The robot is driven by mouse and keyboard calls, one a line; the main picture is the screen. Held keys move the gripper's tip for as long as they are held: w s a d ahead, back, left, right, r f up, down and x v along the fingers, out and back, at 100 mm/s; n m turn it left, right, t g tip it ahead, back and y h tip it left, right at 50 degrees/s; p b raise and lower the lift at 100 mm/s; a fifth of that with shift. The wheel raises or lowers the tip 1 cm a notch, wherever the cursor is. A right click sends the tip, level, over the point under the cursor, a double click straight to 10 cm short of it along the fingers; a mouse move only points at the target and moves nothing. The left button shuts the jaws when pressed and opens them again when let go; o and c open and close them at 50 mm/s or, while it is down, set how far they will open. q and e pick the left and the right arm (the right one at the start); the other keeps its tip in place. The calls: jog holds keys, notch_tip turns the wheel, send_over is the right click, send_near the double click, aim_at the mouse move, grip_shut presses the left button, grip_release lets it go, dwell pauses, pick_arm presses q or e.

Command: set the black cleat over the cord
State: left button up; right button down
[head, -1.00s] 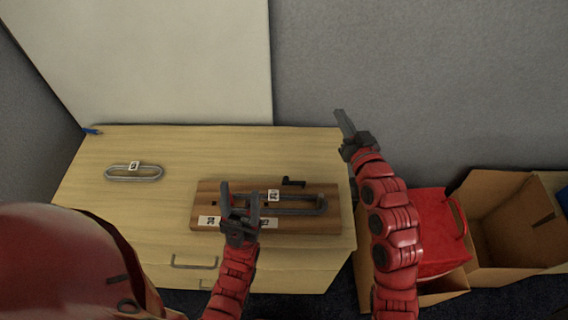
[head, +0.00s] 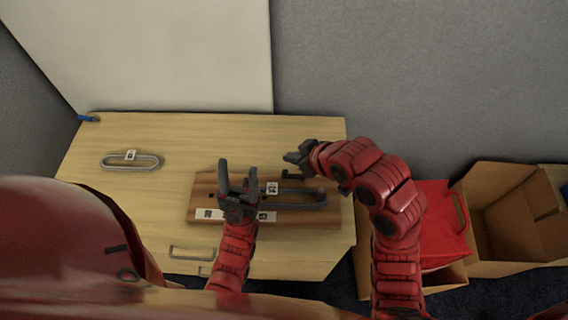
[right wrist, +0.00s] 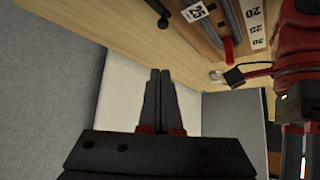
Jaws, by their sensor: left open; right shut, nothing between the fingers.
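The black cleat (head: 289,178) is a small bent piece at the far edge of a brown wooden board (head: 200,200), partly hidden by my right gripper. The cord (head: 304,206) is a long grey loop lying on the board, its left part hidden behind my left gripper. It also shows in the right wrist view (right wrist: 234,18). My left gripper (head: 238,176) is open over the left half of the board, fingers pointing up in the picture. My right gripper (head: 291,157) is shut and empty, just beyond the cleat. Its closed fingers show in the right wrist view (right wrist: 159,75).
A second grey loop (head: 131,167) with a white tag lies at the table's left. Number labels (right wrist: 259,25) are on the board. A red box (head: 437,205) and cardboard boxes (head: 515,215) stand right of the table. The tabletop between loop and board is clear.

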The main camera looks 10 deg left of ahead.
aim_at(285, 170)
jog(key=a+f+p, duration=0.1)
jog(key=f, duration=0.1)
jog(key=w+a+f+p, duration=0.1)
jog(key=f+p, duration=0.1)
jog(key=f, duration=0.1)
jog(key=w+a+f+p, duration=0.1)
jog(key=f, duration=0.1)
jog(key=shift+f, duration=0.4)
jog(key=shift+s+d+f+p, duration=0.1)
jog(key=shift+s+d+p, duration=0.05)
jog(key=shift+d+p, duration=0.15)
jog(key=shift+a+f, duration=0.1)
